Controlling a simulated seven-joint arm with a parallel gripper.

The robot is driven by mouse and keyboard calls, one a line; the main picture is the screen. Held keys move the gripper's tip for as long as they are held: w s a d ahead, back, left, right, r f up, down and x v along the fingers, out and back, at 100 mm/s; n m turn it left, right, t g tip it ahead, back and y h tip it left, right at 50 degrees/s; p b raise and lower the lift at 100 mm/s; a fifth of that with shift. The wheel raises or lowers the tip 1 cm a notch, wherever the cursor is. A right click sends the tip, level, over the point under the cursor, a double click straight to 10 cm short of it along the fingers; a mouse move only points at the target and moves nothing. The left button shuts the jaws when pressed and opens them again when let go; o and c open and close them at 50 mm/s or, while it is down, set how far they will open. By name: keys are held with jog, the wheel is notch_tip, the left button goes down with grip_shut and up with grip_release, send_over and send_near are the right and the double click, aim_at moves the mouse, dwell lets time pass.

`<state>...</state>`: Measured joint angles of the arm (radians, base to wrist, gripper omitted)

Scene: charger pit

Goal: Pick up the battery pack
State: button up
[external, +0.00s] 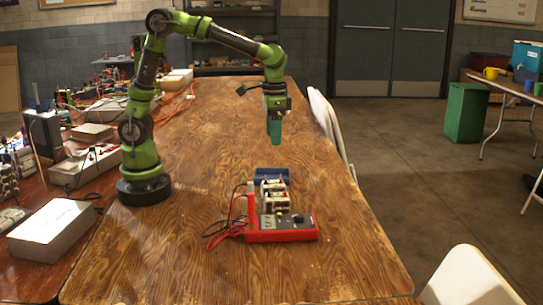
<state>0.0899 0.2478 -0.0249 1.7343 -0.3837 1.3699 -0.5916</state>
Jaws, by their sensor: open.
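My gripper (275,140) hangs pointing down above the wooden table, behind and clear of a cluster of small items. Its teal fingers look merged from this angle, and nothing can be made out between them. The cluster holds white-and-black blocks (274,195) that look like battery packs, standing in or beside a blue container (263,175). A red charger or meter (282,229) with a dark face lies in front of them and partly hides their lower parts. I cannot tell which block is the battery pack named in the task.
Red and black cables (226,231) loop left of the red device. A pale box (52,230) and electronics crowd the left tables. White chairs (468,277) stand along the right edge. The wooden tabletop (340,250) is clear around the cluster's right and front.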

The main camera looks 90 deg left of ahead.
aim_at(273, 184)
notch_tip(273, 184, down, 17)
jog(key=shift+s+a+r, duration=0.1)
jog(key=shift+r, duration=0.2)
jog(key=c, duration=1.1)
jog(key=shift+o, duration=0.2)
